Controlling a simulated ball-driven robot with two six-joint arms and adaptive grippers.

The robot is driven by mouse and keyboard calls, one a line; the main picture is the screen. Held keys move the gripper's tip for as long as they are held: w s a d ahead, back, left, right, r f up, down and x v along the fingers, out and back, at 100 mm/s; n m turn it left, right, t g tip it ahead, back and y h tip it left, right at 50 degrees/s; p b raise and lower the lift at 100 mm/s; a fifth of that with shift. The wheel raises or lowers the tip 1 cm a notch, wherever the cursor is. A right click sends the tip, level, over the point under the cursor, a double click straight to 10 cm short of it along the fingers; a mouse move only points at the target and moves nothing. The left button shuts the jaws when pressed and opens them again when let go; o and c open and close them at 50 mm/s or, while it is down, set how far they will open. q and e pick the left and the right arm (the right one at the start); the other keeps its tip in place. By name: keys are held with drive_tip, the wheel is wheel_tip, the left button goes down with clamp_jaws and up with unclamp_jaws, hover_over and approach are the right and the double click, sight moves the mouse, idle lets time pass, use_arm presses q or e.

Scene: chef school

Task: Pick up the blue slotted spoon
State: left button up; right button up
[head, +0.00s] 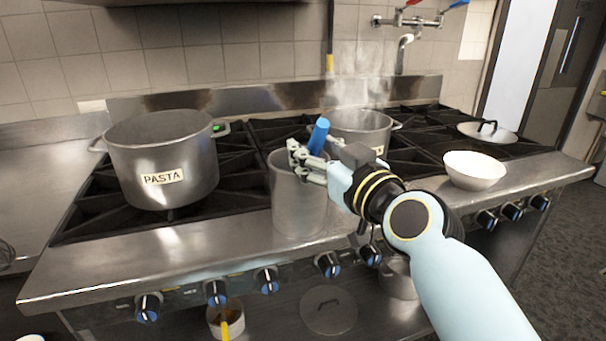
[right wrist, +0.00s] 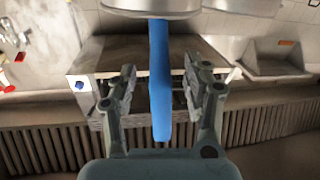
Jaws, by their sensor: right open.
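The blue handle of the slotted spoon (head: 318,136) sticks up out of a tall metal container (head: 298,205) at the front of the stove. The spoon's lower part is hidden inside the container. My right gripper (head: 306,160) is at the container's rim, next to the handle. In the right wrist view, the blue handle (right wrist: 160,80) stands between the two open fingers of the gripper (right wrist: 160,98), with gaps visible on both sides. My left gripper is not in view.
A large pot labelled PASTA (head: 163,165) stands on the left burners. A steaming pot (head: 362,130) is behind my right gripper. A white bowl (head: 474,170) sits on the right front edge, and a lid (head: 488,131) lies behind it. Front knobs line the stove.

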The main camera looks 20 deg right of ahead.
drive_tip(key=shift+w+a, duration=0.1)
drive_tip(key=shift+w, duration=0.4)
drive_tip(key=shift+s, duration=0.1)
drive_tip(key=shift+c, duration=0.3)
clamp_jaws()
